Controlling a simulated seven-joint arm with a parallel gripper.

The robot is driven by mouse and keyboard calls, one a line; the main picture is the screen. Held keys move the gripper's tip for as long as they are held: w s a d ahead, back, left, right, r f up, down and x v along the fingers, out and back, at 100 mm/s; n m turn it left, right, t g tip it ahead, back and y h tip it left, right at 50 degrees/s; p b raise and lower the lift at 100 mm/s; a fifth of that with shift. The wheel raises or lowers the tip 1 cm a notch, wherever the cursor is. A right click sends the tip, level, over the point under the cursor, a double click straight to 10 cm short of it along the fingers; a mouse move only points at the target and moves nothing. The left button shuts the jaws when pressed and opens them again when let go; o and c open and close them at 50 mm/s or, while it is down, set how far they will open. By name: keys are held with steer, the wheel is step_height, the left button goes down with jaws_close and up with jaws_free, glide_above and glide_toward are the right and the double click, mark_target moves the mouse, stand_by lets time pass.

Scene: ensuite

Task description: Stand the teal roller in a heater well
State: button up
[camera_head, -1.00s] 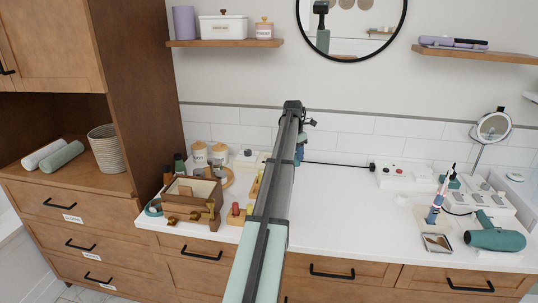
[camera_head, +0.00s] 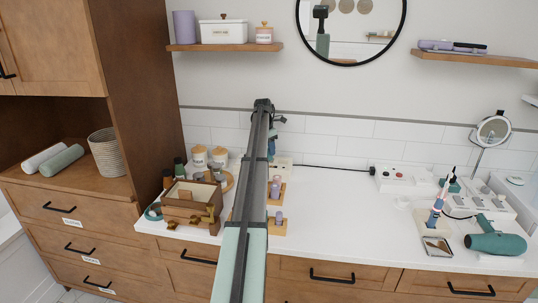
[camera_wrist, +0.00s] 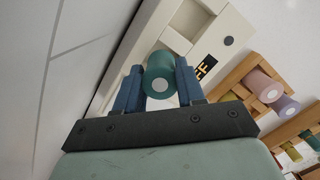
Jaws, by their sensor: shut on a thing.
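The teal roller (camera_wrist: 159,74) is between the two blue fingers of my gripper (camera_wrist: 160,68) in the wrist view. The fingers are shut on its sides, and its round end with a pale centre faces the camera. I cannot tell whether the roller touches the heater or lines up with a well. In the head view my arm covers the roller and much of the heater (camera_head: 284,169).
Wooden racks (camera_wrist: 235,78) with pink and lilac rollers stand right of the heater. A tiled wall (camera_wrist: 70,60) is close on the left. In the head view a wooden box (camera_head: 188,210) stands left of my arm, and the counter's middle (camera_head: 340,215) is clear.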

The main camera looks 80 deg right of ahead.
steer(key=shift+f, duration=1.45)
steer(key=o, duration=1)
steer(key=shift+f, duration=0.15)
steer(key=shift+o, duration=0.2)
steer(key=r, duration=0.8)
steer(key=w+a+r, duration=0.1)
steer(key=r, duration=0.3)
steer(key=shift+w+a, duration=0.1)
steer(key=shift+r, duration=0.1)
